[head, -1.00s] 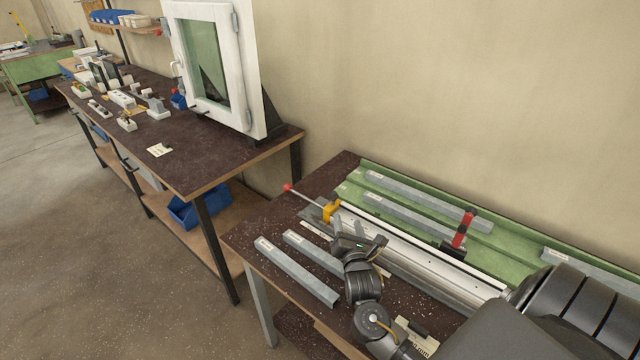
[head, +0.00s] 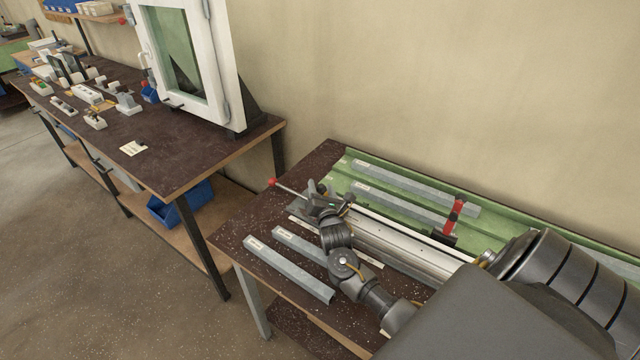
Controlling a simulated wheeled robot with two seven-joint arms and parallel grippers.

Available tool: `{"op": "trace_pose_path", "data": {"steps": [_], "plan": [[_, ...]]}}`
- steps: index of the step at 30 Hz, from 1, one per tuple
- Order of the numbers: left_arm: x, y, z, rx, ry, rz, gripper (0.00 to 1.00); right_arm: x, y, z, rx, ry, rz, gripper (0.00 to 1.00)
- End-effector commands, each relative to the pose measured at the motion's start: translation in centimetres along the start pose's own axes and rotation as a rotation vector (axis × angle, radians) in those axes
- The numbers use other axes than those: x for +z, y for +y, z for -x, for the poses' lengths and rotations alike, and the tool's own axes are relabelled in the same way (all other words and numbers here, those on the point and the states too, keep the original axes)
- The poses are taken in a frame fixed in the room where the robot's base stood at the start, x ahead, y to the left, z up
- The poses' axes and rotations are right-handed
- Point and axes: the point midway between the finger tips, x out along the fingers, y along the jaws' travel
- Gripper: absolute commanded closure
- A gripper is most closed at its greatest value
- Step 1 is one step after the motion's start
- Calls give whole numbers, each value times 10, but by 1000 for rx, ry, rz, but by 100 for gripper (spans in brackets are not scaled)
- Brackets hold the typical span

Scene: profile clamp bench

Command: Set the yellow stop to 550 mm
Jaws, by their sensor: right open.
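The clamp bench's pale metal rail (head: 395,245) runs from centre to lower right. My right gripper (head: 328,196) is open at the rail's far left end. The yellow stop is not visible now; the gripper covers the place where it sat on the rail. I cannot tell whether the fingers are around the stop or touching it. A rod with a red ball end (head: 272,182) sticks out past the rail's left end. A red clamp (head: 454,215) stands further right along the rail. The scale cannot be read. My left gripper is not in view.
Grey profiles (head: 288,270) lie on the bench front, left of my arm. More profiles (head: 415,186) lie on the green bed (head: 335,170) behind the rail. A second table (head: 185,165) with a white window frame (head: 165,98) stands left, with a gap between.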

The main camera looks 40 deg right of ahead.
Motion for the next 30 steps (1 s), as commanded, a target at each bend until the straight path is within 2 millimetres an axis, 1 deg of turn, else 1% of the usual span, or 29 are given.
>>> {"op": "trace_pose_path", "data": {"steps": [1,3,6,15,16,27,30], "plan": [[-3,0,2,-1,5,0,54,1,1,-7,0,0,0,51],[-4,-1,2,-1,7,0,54,1,0,-13,0,-1,0,51],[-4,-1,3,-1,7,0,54,1,0,-19,1,-1,-1,51],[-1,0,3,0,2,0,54,0,-1,-22,0,0,0,51],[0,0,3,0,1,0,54,0,-1,-22,0,0,0,52],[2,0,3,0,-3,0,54,0,-1,-21,0,0,0,100],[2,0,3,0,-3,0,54,0,-1,-21,0,0,0,100]]}}
